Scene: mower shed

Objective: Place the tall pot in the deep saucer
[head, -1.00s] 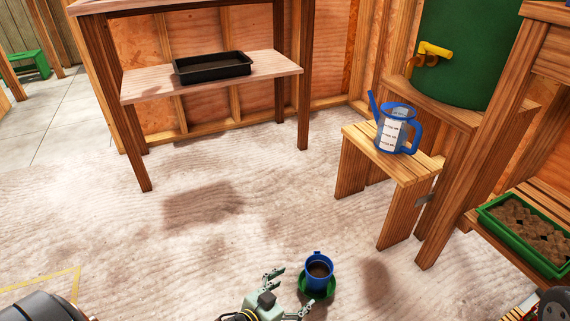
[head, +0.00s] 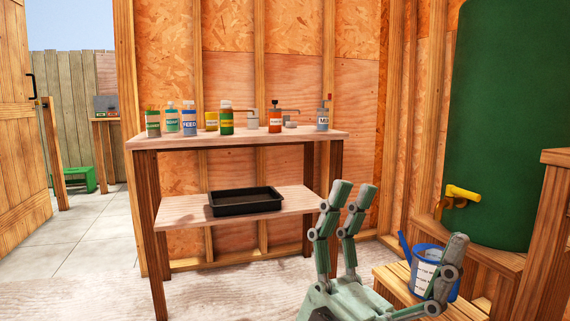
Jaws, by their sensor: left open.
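The tall pot and the deep saucer are not in view now. My left gripper (head: 400,220) is raised in the lower right of the head view. Its fingers are spread wide, two on the left and one on the right, with nothing between them. The right-hand finger partly covers the blue watering can behind it. My right gripper is not in view.
A wooden bench (head: 290,140) holds several bottles and jars. A black tray (head: 245,202) lies on its lower shelf. The blue watering can (head: 422,268) stands on a slatted stool (head: 390,278), beside a green water barrel (head: 505,130) with a yellow tap (head: 462,194).

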